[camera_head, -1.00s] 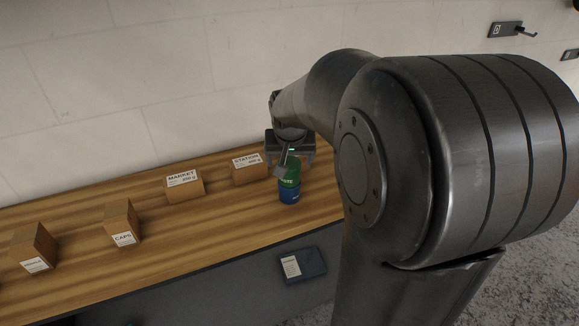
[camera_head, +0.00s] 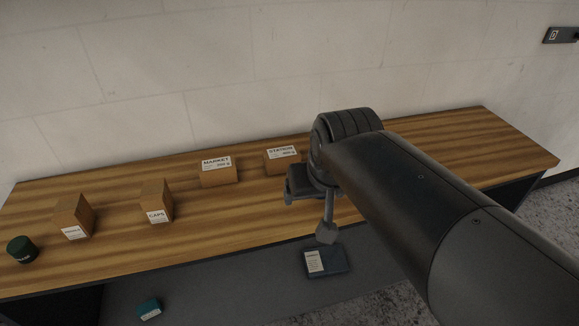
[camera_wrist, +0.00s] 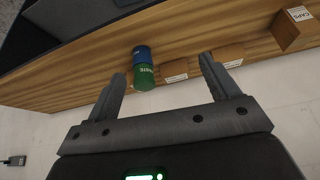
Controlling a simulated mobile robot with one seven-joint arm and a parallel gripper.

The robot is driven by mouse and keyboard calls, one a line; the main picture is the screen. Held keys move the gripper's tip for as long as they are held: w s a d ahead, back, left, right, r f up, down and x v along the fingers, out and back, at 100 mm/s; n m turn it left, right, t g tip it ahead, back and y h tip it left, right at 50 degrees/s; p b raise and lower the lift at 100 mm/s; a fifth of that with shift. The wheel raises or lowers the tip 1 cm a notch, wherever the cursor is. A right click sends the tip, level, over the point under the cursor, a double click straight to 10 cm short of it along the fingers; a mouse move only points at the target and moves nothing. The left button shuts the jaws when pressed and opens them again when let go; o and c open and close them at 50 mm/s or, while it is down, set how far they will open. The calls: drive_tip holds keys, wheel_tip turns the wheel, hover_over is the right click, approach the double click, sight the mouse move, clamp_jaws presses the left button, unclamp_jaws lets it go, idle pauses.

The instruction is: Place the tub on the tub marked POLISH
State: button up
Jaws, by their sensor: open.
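In the wrist view a green tub (camera_wrist: 144,78) and a blue tub (camera_wrist: 141,54) stand end to end as a stack at the counter's edge. Pale lettering on the green tub is only partly legible, and I cannot read the blue tub's mark. My gripper (camera_wrist: 162,70) is open and empty, its fingers apart from the stack, which appears beyond them and nearer the left finger. In the head view my gripper (camera_head: 325,228) hangs over the counter's front side, and my arm hides the stack. A dark green tub (camera_head: 22,249) stands at the counter's left end.
Cardboard boxes marked MARKET (camera_head: 218,172), STATION (camera_head: 282,160) and CAPS (camera_head: 157,201), plus another box (camera_head: 73,216), stand on the wooden counter (camera_head: 110,235). A dark labelled box (camera_head: 326,261) and a teal one (camera_head: 149,309) lie lower in front. The wall is close behind.

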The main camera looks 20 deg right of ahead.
drive_tip(key=shift+n, duration=0.5)
drive_tip(key=s, duration=0.1)
drive_tip(key=s+a+f, duration=0.1)
drive_tip(key=s, duration=0.2)
drive_tip(key=shift+s+a+f, duration=0.15)
drive_tip(key=shift+s+a, duration=0.15)
drive_tip(key=shift+a, duration=0.05)
idle(0.5)
